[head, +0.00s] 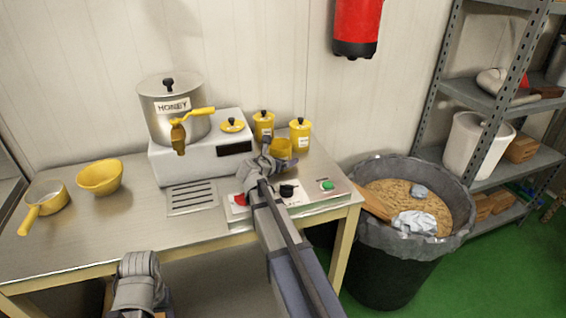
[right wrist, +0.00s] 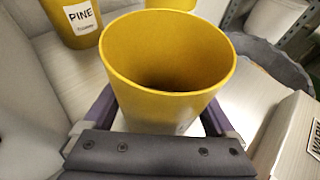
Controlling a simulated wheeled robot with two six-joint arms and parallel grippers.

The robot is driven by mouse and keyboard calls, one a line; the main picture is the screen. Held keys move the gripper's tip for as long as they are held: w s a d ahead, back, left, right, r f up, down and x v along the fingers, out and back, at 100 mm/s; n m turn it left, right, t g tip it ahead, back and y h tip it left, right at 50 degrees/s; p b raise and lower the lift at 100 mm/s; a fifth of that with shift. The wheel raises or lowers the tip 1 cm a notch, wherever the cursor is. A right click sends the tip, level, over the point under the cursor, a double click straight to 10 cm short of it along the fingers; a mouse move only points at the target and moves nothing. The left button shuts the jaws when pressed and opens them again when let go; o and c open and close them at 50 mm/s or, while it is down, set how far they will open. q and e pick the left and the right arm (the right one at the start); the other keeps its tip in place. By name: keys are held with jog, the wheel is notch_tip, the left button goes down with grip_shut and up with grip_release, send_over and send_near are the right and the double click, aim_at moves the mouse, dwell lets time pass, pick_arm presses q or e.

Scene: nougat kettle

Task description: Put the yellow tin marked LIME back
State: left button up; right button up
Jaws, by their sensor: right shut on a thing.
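My right gripper (head: 266,165) is shut on an open yellow tin (head: 281,147), near the back right of the metal table. In the right wrist view the tin (right wrist: 170,60) stands between the fingers with its open mouth up and no lid; its label cannot be read. Two lidded yellow tins stand behind it, a left one (head: 263,122) and a right one (head: 300,136). In the right wrist view one tin (right wrist: 75,22) reads PINE. A yellow lid (head: 232,126) with a black knob lies on the white box. My left gripper (head: 138,280) is low at the table's front edge; its jaws are unclear.
The steel HONEY kettle (head: 172,110) with a yellow tap stands on the white box (head: 200,155). A yellow bowl (head: 100,177) and a yellow-handled pan (head: 47,199) are at left. A control panel (head: 325,192) lies in front of the tins. A black bin (head: 400,262) stands right of the table.

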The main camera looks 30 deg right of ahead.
jog(key=shift+f, duration=0.1)
jog(key=o, duration=1.6)
jog(key=shift+c, duration=0.2)
jog(key=shift+a+r, duration=0.1)
jog(key=shift+r, duration=0.2)
jog(key=p+v, duration=0.4)
jog(key=v, duration=0.6)
jog(key=shift+s+a, duration=0.2)
jog(key=shift+s, duration=0.05)
jog(key=shift+s+a+r+p, duration=0.25)
jog(key=shift+a+p, duration=0.1)
jog(key=shift+a, duration=0.15)
